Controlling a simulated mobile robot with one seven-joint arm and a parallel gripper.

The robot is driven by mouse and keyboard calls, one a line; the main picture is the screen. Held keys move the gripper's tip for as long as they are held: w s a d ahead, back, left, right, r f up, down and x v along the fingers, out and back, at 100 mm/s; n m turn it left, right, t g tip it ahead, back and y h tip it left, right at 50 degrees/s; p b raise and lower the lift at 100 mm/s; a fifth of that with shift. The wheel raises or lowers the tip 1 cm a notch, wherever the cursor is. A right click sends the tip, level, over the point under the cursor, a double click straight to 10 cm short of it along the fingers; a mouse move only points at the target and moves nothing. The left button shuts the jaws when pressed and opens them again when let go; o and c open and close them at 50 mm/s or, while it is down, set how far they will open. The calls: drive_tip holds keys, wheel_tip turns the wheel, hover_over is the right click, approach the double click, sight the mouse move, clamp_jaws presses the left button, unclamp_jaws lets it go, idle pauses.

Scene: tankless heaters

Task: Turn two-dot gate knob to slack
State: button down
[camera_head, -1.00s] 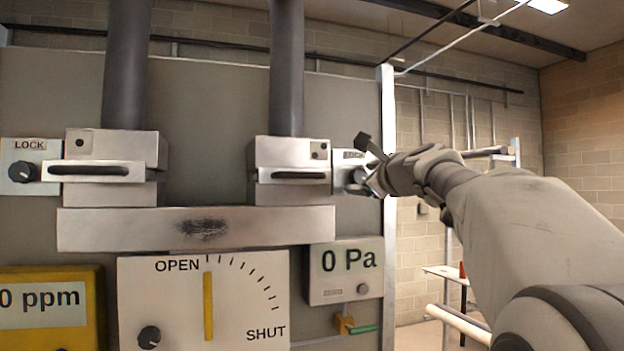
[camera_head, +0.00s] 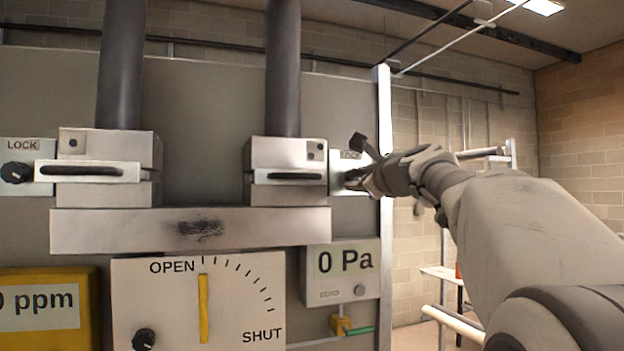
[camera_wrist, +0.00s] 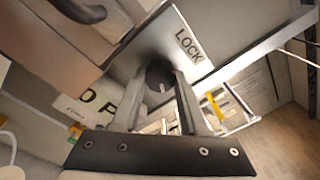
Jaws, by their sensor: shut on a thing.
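The two-dot gate (camera_head: 289,154) is the right of two grey pipe gates in the head view, with two dark dots at its upper right corner. Its small plate with a knob stands just right of it, mostly covered by my gripper (camera_head: 358,178). In the wrist view the dark round knob (camera_wrist: 160,74) sits between my fingertips (camera_wrist: 162,88), beside a LOCK label (camera_wrist: 188,46). My gripper is shut on this knob. A pale mark shows on the knob, but its exact setting is hard to tell.
The left gate (camera_head: 108,155) has one dot and its own LOCK knob (camera_head: 16,173). Below are an OPEN–SHUT dial (camera_head: 240,300), a 0 Pa gauge (camera_head: 343,270) and a yellow ppm meter (camera_head: 85,318). A metal post (camera_head: 385,230) edges the panel close to my gripper.

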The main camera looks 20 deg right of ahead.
drive_tip(key=shift+n, duration=0.3)
drive_tip(key=n+b, duration=0.4)
drive_tip(key=n, duration=0.1)
drive_tip(key=n+b, duration=0.4)
drive_tip(key=n, duration=0.2)
drive_tip(key=shift+d+f+t+y, duration=0.1)
drive_tip(key=shift+f+t+y, duration=0.05)
drive_tip(key=shift+t+y, duration=0.15)
drive_tip(key=n+b, duration=0.2)
drive_tip(key=n, duration=0.3)
drive_tip(key=shift+n+y, duration=0.3)
drive_tip(key=n+b, duration=0.1)
drive_tip(key=n, duration=0.4)
drive_tip(key=shift+r, duration=0.2)
drive_tip(key=shift+n, duration=0.4)
drive_tip(key=shift+c, duration=2.2)
unclamp_jaws()
